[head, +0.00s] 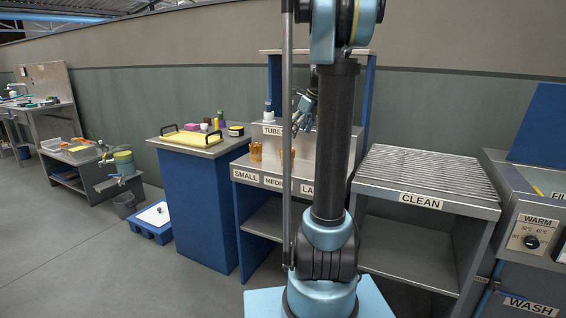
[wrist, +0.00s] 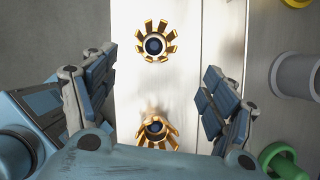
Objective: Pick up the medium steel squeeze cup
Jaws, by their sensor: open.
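Two flared, finned cups with a golden tint and dark centres stand on the pale shelf in the wrist view. One cup (wrist: 155,130) is low in the picture, between my open fingers. The other cup (wrist: 158,40) is higher up, beyond the fingertips. In the head view, one cup (head: 256,151) stands above the SMALL label and another (head: 284,158) near the MEDIUM label, partly hidden by my arm. I cannot tell for certain which wrist-view cup is the medium one. My gripper (head: 303,112) is open and empty above the shelf; its fingers also frame the wrist view (wrist: 165,95).
The labelled shelf (head: 244,176) has a raised TUBES ledge behind it. In the wrist view, a grey cylinder (wrist: 298,76) and a green part (wrist: 280,158) lie right of my fingers. A CLEAN rack (head: 425,172) stands right; a blue cabinet with a yellow tray (head: 192,138) stands left.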

